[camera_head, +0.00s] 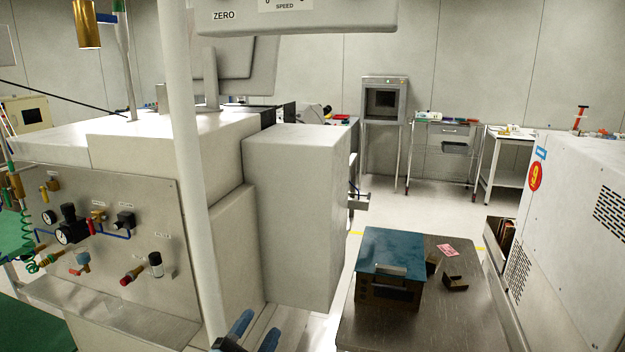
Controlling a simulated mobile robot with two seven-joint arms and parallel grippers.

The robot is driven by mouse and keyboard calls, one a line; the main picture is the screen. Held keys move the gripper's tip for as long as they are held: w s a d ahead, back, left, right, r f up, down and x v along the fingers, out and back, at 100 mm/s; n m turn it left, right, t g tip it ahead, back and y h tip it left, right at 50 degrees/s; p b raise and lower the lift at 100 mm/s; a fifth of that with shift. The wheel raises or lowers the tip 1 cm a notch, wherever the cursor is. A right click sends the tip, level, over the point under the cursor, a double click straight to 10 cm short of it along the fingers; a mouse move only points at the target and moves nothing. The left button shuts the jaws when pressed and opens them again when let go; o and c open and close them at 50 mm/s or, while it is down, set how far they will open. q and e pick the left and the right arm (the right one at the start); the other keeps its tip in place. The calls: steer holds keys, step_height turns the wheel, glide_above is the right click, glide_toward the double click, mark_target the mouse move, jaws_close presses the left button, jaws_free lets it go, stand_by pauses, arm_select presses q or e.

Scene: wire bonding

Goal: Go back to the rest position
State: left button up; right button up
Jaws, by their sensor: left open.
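My left gripper (258,330) shows at the bottom edge, left of centre. Its two blue fingers are apart, and I see nothing between them. It is in front of the large white machine (295,220) and to the left of the metal table, clear of the things on it. The rest of the left arm is mostly cut off by the frame. My right gripper is not in view.
A metal table (455,325) holds a box with a teal top (393,250), small brown blocks (455,283) and a pink card (447,250). A white post (185,150) stands near me. A white cabinet (580,230) bounds the right. Floor is clear behind the table.

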arm_select(q)
steer(key=s+a+f+n+g+y, duration=0.2)
steer(key=s+a+f+n+g, duration=0.15)
steer(key=s+f, duration=0.5)
steer(key=s+a+f+n+g+y, duration=0.25)
steer(key=s+f+n, duration=0.2)
steer(key=f, duration=0.65)
steer(key=s+a+f+n+g+y, duration=0.2)
steer(key=s+a+f+n+g, duration=0.1)
steer(key=s+f, duration=0.55)
step_height(320, 180, up, 11)
steer(key=a+p, duration=0.1)
steer(key=p, duration=1.4)
steer(key=shift+s+a, duration=0.15)
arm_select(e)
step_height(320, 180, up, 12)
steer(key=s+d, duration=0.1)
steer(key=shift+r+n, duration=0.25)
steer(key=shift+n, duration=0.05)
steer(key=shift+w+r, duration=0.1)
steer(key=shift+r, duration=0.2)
